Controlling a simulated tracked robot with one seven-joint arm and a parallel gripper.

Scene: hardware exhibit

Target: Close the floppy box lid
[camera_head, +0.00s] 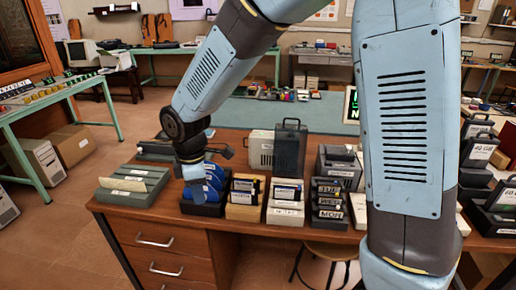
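A smoky, see-through panel (290,147) with a handle-like top stands upright on the brown desk (120,206). It looks like a raised floppy box lid, but I cannot tell which box it belongs to. A dark open box (203,209) at the desk's front edge holds blue disks (214,183). My gripper (192,180) points down at the left side of these disks, left of and apart from the smoky panel. Its fingertips are small and partly merge with the blue disks, so its opening and any contact are unclear.
Grey-green trays (128,190) lie at the desk's left. Boxes of disks (243,197), (285,202) and dark cases (328,200) line the front edge to the right. A beige unit (260,150) stands behind. My arm hides part of the desk's right side.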

